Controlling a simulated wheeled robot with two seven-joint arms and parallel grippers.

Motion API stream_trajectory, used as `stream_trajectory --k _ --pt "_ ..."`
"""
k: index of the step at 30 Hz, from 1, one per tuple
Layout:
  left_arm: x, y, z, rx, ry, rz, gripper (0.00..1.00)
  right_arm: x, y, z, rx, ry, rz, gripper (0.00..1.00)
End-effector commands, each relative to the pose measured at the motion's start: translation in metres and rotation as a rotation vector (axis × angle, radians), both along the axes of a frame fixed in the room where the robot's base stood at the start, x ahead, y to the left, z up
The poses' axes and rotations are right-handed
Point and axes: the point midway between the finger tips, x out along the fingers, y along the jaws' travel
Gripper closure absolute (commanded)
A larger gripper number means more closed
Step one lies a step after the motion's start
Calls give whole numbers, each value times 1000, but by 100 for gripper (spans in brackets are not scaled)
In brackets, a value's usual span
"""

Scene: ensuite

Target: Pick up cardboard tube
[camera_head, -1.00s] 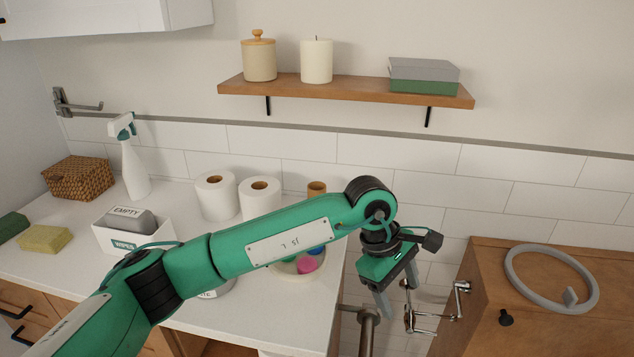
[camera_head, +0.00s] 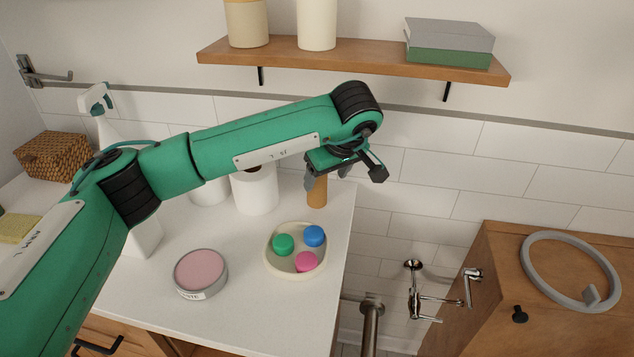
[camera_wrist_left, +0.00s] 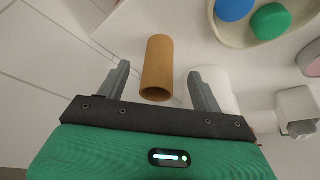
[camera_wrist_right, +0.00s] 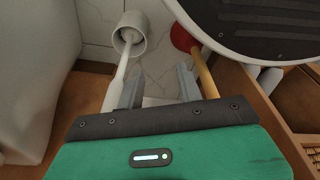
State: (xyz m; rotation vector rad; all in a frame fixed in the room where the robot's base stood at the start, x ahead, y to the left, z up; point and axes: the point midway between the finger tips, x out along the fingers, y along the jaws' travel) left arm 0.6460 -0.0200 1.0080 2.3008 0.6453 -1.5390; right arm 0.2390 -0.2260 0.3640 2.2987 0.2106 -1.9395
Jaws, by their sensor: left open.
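The cardboard tube (camera_head: 317,192) is a plain brown cylinder standing upright near the back right corner of the white counter. In the left wrist view the tube (camera_wrist_left: 158,68) shows between the two fingers, its open end facing the camera. My left gripper (camera_head: 327,178) is open and empty, with its fingers pointing down at the tube's upper part. In the left wrist view the fingertips (camera_wrist_left: 158,72) lie on either side of the tube, with gaps on both sides. My right gripper (camera_wrist_right: 157,78) shows only in its own wrist view, open and apparently empty, its fingers apart.
White paper rolls (camera_head: 256,190) stand left of the tube. A cream dish (camera_head: 296,262) with coloured round pieces and a pink-topped tin (camera_head: 201,272) sit in front. A wooden shelf (camera_head: 350,62) hangs above. A brush in a white holder (camera_wrist_right: 129,40) is near my right gripper.

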Motion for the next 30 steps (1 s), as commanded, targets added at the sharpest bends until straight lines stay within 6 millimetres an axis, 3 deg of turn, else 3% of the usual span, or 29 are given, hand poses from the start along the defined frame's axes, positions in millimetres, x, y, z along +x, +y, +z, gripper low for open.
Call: stream_trajectory --k 9,15,24,25,30 --pt "35 22 -2 0 3 4 33 -17 -7 -19 -6 5 4 64" --pt "40 25 -23 -2 1 2 33 -30 -11 -31 -9 5 7 64" --pt "42 26 -28 -2 0 1 33 -32 -12 -35 -10 4 7 64" --pt "42 26 -28 -2 0 1 35 -32 -12 -35 -10 4 7 64" --pt "42 26 -28 -2 0 1 69 -32 -12 -35 -11 5 7 64"
